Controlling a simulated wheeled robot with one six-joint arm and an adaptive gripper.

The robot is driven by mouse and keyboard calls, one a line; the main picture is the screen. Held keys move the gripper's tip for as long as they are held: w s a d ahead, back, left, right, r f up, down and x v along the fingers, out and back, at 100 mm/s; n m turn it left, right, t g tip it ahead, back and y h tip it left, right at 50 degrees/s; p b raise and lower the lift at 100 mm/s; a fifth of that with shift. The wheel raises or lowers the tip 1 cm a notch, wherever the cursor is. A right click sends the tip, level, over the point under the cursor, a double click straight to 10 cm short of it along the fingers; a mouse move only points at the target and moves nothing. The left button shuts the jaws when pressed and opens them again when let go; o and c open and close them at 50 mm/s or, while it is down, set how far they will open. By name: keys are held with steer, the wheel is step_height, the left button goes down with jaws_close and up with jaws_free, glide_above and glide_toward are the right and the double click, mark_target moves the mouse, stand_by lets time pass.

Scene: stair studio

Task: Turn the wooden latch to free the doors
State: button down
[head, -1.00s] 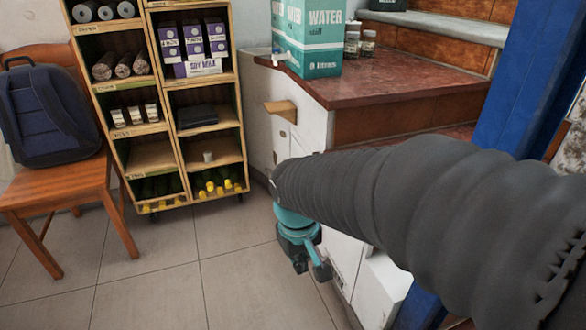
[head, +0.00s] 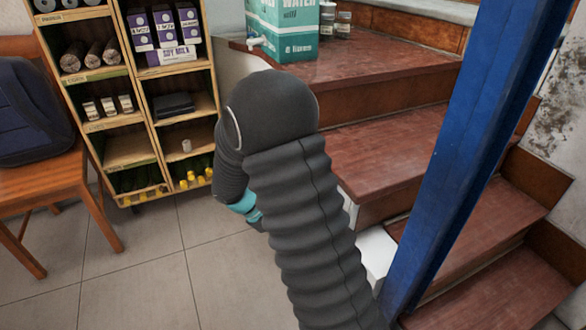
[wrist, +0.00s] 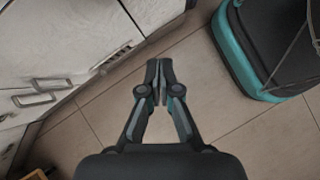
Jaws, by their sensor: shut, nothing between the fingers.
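My gripper (wrist: 158,72) is in the middle of the wrist view, with its two fingers together and nothing between them. It points over the tiled floor, apart from the white doors. White cabinet doors (wrist: 75,35) with metal handles (wrist: 48,86) fill the left of the wrist view. The wooden latch is hidden behind my arm in the head view, and I cannot make it out in the wrist view. My gripper is also hidden in the head view.
Red-brown stairs (head: 390,150) and a blue post (head: 470,150) stand right of my arm. A wooden shelf (head: 150,85) with goods and a chair (head: 45,185) with a backpack (head: 25,115) stand left. A teal water box (head: 283,30) sits above. Tiled floor (head: 150,270) is clear.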

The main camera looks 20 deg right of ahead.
steer(key=w+d+f+n+t+h, duration=0.35)
steer(key=w+f+n+h, duration=0.35)
steer(key=w+f+n, duration=0.5)
steer(key=w+r+n+t+h, duration=0.3)
steer(key=w+r+n, duration=0.6)
steer(key=n, duration=0.6)
steer(key=shift+w+d+t, duration=0.25)
steer(key=shift+w+t, duration=0.5)
steer(key=shift+w, duration=0.05)
steer(key=shift+r, duration=0.1)
steer(key=w+d+p, duration=0.1)
steer(key=w+d, duration=0.5)
steer(key=d, duration=0.3)
steer(key=shift+w+d, duration=0.25)
steer(key=shift+w, duration=0.15)
